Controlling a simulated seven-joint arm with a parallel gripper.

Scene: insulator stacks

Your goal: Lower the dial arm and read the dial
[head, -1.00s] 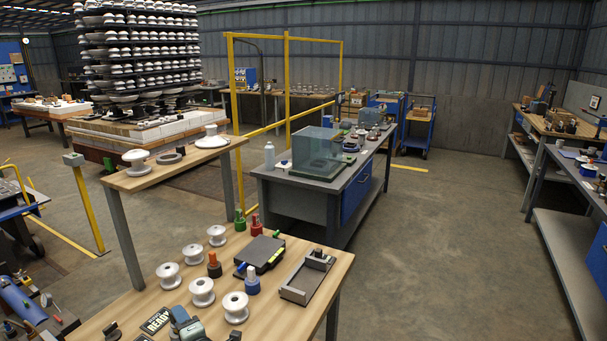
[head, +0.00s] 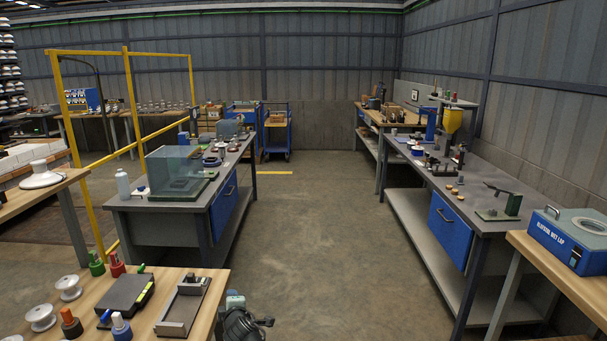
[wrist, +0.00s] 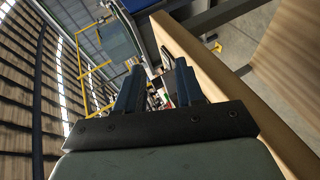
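My gripper (wrist: 160,88) shows in the wrist view with its two dark fingers apart and nothing between them. Part of my arm shows at the bottom edge of the head view, beside the near wooden table, with its fingertips not clear. On the right bench in the head view, a small device (head: 497,211) has a green base, an upright block and a thin dark arm slanting up to the left. It may be the dial arm, but I cannot tell. No dial face is readable in either view.
A blue wet lap machine (head: 573,239) stands on a wooden table at right. The grey right bench (head: 475,220) holds small parts. The near wooden table (head: 75,322) holds white insulators and a black case (head: 124,293). A clear box (head: 180,172) stands on the middle bench. The central floor is open.

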